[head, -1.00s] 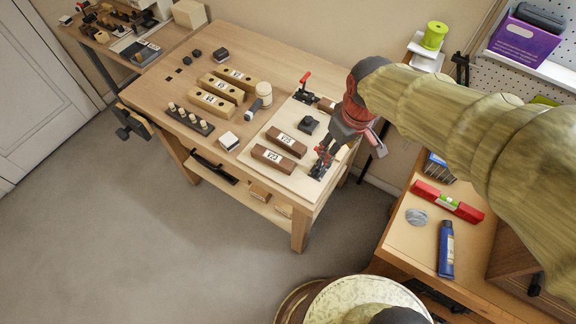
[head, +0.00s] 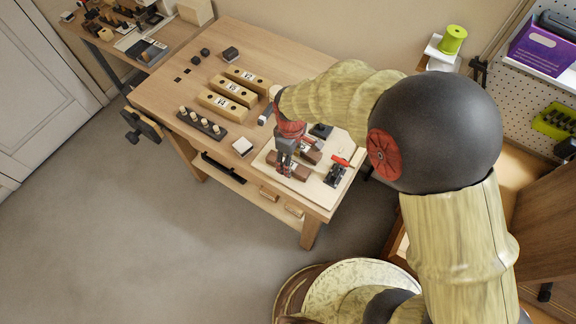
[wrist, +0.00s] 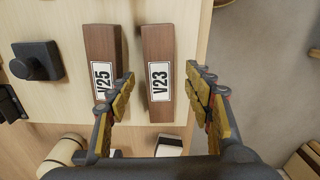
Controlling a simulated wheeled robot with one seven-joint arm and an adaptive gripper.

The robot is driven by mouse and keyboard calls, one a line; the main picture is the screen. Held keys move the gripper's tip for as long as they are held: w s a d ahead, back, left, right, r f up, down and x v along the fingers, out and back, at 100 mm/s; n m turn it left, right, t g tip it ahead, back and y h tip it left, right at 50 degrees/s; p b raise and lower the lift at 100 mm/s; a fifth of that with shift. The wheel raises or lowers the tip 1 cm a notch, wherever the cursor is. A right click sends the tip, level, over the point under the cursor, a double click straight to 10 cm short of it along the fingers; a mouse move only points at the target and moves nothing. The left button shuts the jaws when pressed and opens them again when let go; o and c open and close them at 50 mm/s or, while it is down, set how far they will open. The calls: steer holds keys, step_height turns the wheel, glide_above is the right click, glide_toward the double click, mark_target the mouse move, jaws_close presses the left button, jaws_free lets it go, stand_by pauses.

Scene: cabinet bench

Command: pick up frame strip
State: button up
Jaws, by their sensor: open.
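Two dark brown wooden strips lie side by side on a pale board, labelled V23 (wrist: 158,45) and V25 (wrist: 101,45) in the wrist view. In the head view, they are partly hidden by my gripper (head: 286,168); the front strip (head: 301,174) shows beside it. My gripper is open and empty. In the wrist view, its fingers (wrist: 160,78) straddle the V23 strip, with a gap on the right side. The left finger overlaps the lower end of the V25 strip in the picture. Contact and height above the board cannot be told.
A black knobbed block (wrist: 36,62) sits beyond V25. A red-handled clamp (head: 338,172) stands at the board's right. Several things are left of the board: light wood strips (head: 233,90), a peg rack (head: 201,124), a white-topped block (head: 242,146). Floor lies past the bench edge.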

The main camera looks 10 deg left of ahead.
step_height(320, 180, down, 3)
steer(key=shift+f, duration=0.1)
steer(key=c, duration=0.4)
steer(key=c, duration=0.9)
steer(key=shift+r, duration=0.25)
